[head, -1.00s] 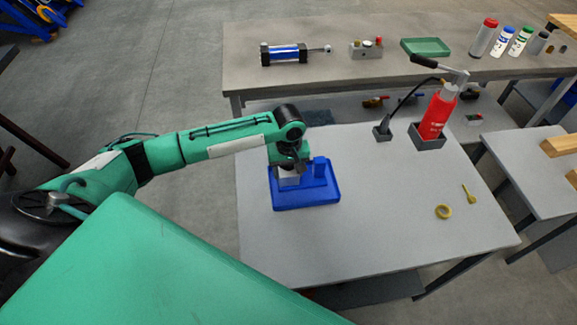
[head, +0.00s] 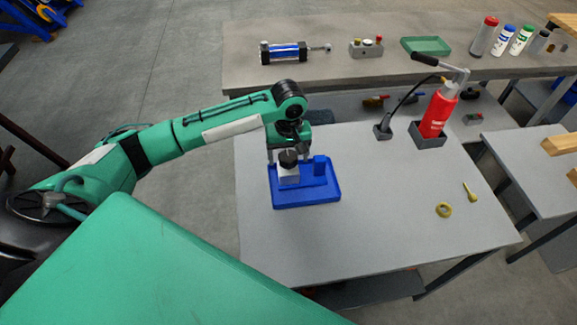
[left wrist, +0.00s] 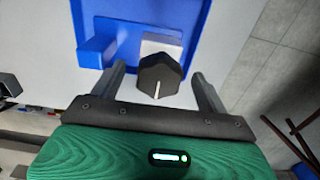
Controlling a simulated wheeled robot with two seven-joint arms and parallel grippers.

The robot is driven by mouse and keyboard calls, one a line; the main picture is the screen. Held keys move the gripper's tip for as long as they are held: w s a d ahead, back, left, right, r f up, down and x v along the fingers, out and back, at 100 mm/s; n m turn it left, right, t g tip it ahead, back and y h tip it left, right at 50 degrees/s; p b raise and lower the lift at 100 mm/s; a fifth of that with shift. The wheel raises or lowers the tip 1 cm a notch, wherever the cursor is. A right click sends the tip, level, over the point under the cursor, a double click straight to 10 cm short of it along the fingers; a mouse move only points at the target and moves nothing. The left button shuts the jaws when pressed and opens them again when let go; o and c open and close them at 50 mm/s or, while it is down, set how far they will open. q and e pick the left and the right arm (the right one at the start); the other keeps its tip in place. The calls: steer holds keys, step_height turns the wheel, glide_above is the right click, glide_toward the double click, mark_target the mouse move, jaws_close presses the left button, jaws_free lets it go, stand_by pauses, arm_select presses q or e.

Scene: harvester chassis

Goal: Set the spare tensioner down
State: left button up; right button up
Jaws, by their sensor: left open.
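The spare tensioner, a pale grey block (head: 289,174) with a black knob on top, stands upright on the left part of a blue tray (head: 315,199) on the grey table. My left gripper (head: 287,157) is open just above and around the knob, with the block below its fingers. In the left wrist view the black knob (left wrist: 160,76) shows between the spread fingers, with a gap on both sides. The pale block (left wrist: 162,42) shows partly behind it, on the tray (left wrist: 135,15). My right gripper is not in view.
A blue raised block (head: 319,164) stands on the tray right of the tensioner. A red bottle pump (head: 437,115) in a dark holder stands at the table's back right. The table's front middle is clear.

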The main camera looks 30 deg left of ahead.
arm_select(q)
step_height(320, 180, up, 6)
stand_by(0.6)
steer(key=shift+f, duration=0.1)
